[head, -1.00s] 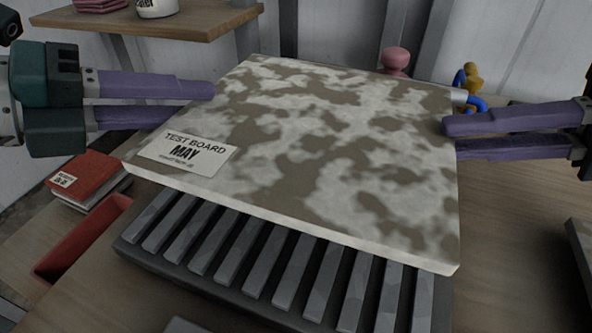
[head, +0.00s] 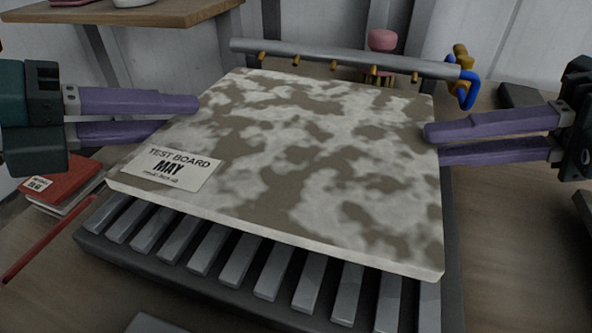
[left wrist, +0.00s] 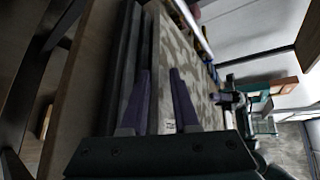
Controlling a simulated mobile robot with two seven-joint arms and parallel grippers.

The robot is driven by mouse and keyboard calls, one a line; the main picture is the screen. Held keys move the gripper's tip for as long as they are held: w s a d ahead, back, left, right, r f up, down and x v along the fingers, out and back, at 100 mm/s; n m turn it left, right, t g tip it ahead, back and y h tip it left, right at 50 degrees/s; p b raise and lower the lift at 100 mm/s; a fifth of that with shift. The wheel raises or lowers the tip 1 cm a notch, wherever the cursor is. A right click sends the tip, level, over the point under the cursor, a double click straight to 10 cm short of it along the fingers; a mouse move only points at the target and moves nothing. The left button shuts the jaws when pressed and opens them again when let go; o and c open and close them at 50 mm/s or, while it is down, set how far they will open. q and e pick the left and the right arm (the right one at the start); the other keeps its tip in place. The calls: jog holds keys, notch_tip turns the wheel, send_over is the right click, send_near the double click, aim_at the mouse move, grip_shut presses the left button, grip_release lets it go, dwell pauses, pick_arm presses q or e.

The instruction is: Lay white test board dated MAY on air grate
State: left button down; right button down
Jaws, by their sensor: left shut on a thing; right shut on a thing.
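The white test board (head: 310,150) has brown blotches and a label reading TEST BOARD MAY (head: 172,168). It is held flat by both grippers, over the slatted grey air grate (head: 235,258). The grate's front slats show below the board's near edge; whether the board touches them I cannot tell. My left gripper (head: 190,112) is shut on the board's left edge. My right gripper (head: 432,142) is shut on its right edge. In the left wrist view the left fingers (left wrist: 160,85) straddle the edge of the board (left wrist: 185,70), beside the dark grate (left wrist: 122,65).
A grey pipe with brass nozzles (head: 340,58) and a blue fitting (head: 468,88) lies behind the board. A pink-topped object (head: 382,40) stands beyond it. Red and white books (head: 62,185) are at the left. A wooden shelf (head: 120,14) is at the back left.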

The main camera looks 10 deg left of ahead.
pick_arm(q)
jog(key=shift+f+b, duration=0.3)
jog(key=shift+f, duration=0.2)
pick_arm(e)
jog(key=shift+f, duration=0.45)
pick_arm(q)
jog(key=c, duration=1)
grip_release()
jog(key=shift+r, duration=0.2)
pick_arm(e)
jog(key=c, duration=1.2)
grip_release()
jog(key=shift+r, duration=0.2)
pick_arm(q)
jog(key=o, duration=0.3)
pick_arm(e)
jog(key=o, duration=0.4)
jog(key=shift+c, duration=0.2)
pick_arm(q)
jog(key=shift+o, duration=0.2)
jog(key=shift+f, duration=0.1)
jog(key=shift+s+a, duration=0.1)
jog(key=shift+a, duration=0.05)
pick_arm(e)
jog(key=shift+w+d+f, duration=0.1)
